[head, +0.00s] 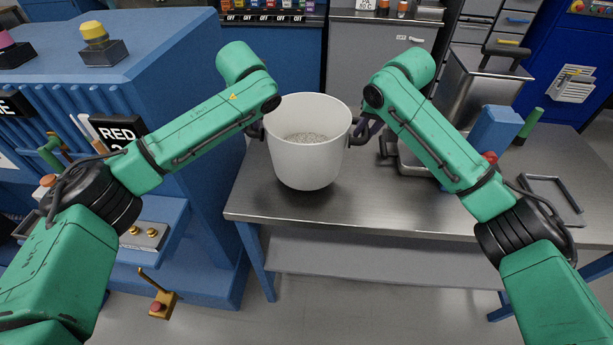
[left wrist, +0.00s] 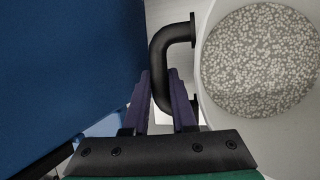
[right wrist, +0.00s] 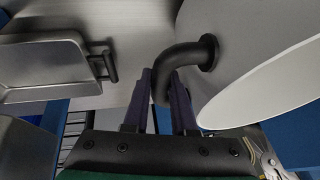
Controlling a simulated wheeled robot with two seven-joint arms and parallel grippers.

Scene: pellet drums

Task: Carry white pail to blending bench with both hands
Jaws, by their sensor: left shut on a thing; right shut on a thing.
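The white pail (head: 308,160), with pale pellets inside, is upright at the left end of the steel bench (head: 400,208). I cannot tell whether its base touches the bench top. My left gripper (head: 258,132) is shut on the pail's left black handle, which shows in the left wrist view (left wrist: 165,58). My right gripper (head: 365,130) is shut on the right black handle, seen in the right wrist view (right wrist: 185,58). The pellets (left wrist: 260,60) also show in the left wrist view. In the head view my grippers are partly hidden by my arms.
A blue machine (head: 180,70) stands close left of the bench. On the bench, right of the pail, are a steel container (head: 480,85), a blue item (head: 495,130) and a dark frame (head: 552,197). The bench front is mostly clear. A lower shelf (head: 380,255) runs underneath.

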